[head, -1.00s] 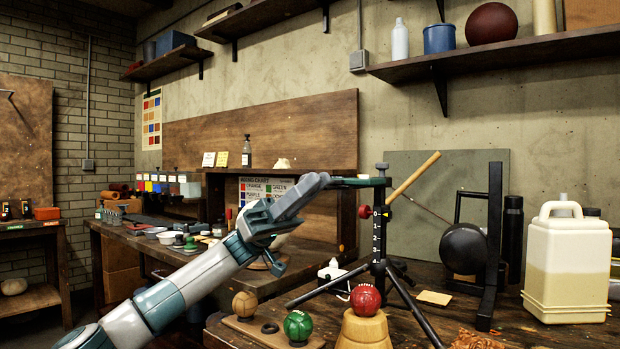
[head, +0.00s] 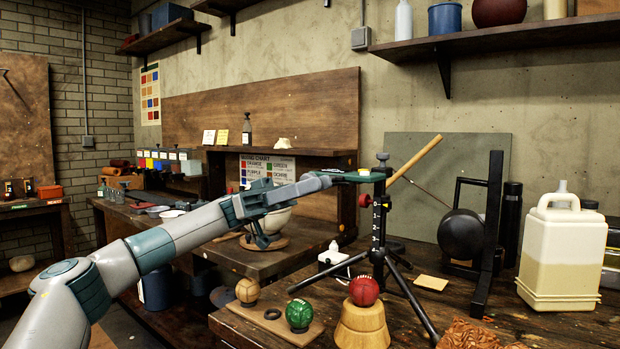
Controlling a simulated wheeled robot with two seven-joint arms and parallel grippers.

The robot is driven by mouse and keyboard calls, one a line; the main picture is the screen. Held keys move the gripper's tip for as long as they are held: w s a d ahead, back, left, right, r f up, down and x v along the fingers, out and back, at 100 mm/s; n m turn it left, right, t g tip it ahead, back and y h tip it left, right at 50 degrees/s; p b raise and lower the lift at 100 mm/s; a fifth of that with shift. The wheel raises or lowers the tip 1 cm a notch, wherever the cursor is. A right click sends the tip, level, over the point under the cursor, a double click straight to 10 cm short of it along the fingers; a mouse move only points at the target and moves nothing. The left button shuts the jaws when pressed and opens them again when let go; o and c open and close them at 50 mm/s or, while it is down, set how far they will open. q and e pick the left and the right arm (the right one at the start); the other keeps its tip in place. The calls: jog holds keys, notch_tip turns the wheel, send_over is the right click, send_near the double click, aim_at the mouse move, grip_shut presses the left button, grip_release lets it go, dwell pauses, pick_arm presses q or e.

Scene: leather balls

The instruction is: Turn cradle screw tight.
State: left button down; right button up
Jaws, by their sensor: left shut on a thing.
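A black tripod stand (head: 379,240) with white marks on its post stands on the right workbench. A small dark screw knob (head: 383,158), which looks like the cradle screw, sits at the top of the post. A red knob (head: 364,200) sticks out from the post's left side. My left gripper (head: 378,175) reaches in from the left, nearly level, with its jaws shut at the post top, just under the dark knob. The grip itself is small and partly hidden by the fingers; how tight the screw is cannot be seen. My right gripper is not in view.
A slanted wooden rod (head: 415,158) rises right of the post top. Below are a red ball (head: 363,291) on a wooden block (head: 362,326), and a green ball (head: 299,314) and tan ball (head: 247,290) on a board. A jug (head: 562,255) stands at right.

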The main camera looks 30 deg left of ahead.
pick_arm(q)
jog(key=shift+r+y+p, duration=0.1)
jog(key=shift+y+p, duration=0.45)
jog(key=shift+y, duration=0.75)
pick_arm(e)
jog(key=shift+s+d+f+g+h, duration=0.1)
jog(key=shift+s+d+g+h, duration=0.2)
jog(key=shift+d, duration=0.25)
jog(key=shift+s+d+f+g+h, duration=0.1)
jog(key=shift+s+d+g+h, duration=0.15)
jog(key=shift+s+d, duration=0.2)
pick_arm(q)
jog(key=shift+y, duration=0.4)
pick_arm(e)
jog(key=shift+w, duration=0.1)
pick_arm(q)
jog(key=shift+f+y, duration=0.3)
jog(key=shift+y, duration=0.1)
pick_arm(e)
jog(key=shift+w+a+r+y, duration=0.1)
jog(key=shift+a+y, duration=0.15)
pick_arm(q)
jog(key=c, duration=1.8)
grip_release()
jog(key=shift+o, duration=0.6)
jog(key=shift+r, duration=0.1)
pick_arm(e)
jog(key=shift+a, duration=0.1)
